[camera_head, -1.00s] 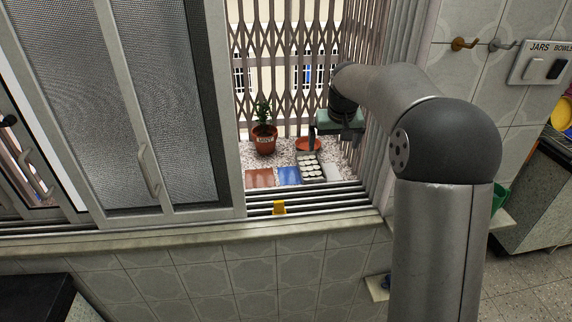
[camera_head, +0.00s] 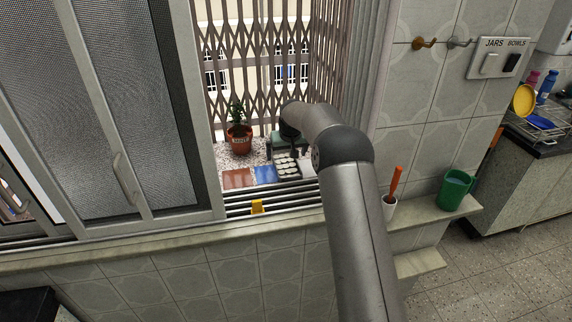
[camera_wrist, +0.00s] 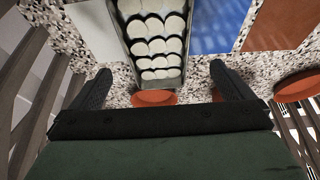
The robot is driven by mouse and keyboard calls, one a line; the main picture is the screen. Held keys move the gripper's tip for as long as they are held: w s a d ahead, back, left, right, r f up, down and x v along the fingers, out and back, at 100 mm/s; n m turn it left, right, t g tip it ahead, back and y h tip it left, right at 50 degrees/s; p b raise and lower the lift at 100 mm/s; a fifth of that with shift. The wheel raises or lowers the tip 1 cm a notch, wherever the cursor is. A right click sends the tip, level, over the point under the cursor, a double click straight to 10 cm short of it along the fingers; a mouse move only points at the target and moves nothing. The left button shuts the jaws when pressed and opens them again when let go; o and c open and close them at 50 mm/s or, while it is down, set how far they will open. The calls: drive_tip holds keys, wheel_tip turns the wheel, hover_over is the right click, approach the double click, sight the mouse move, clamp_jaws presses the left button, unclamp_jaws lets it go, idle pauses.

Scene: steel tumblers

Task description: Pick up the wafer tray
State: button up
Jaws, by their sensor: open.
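The wafer tray (camera_wrist: 159,85) is a narrow metal tray holding rows of round white wafers. In the wrist view it runs up from the centre, with its far part cut off by the top edge. In the head view the tray (camera_head: 288,179) lies on the speckled ledge behind the window track. My gripper (camera_wrist: 160,70) is open and empty, with one finger on each side of the tray's end. There is a gap on both sides. In the head view my gripper (camera_head: 284,150) is over the tray's back end, partly hidden by my arm.
A blue tile (camera_head: 265,175) and a red-brown tile (camera_head: 238,179) lie left of the tray. A potted plant (camera_head: 240,140) stands behind them. A terracotta dish (camera_wrist: 153,98) sits by the tray's end. A metal lattice (camera_head: 262,60) closes the back; a yellow object (camera_head: 257,206) sits on the track.

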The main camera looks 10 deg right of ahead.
sight(286, 165)
drive_tip(key=shift+p+x, duration=1.2)
drive_tip(key=shift+x, duration=1.6)
drive_tip(key=shift+s+d, duration=0.15)
drive_tip(key=c, duration=1.3)
drive_tip(key=shift+o, duration=0.2)
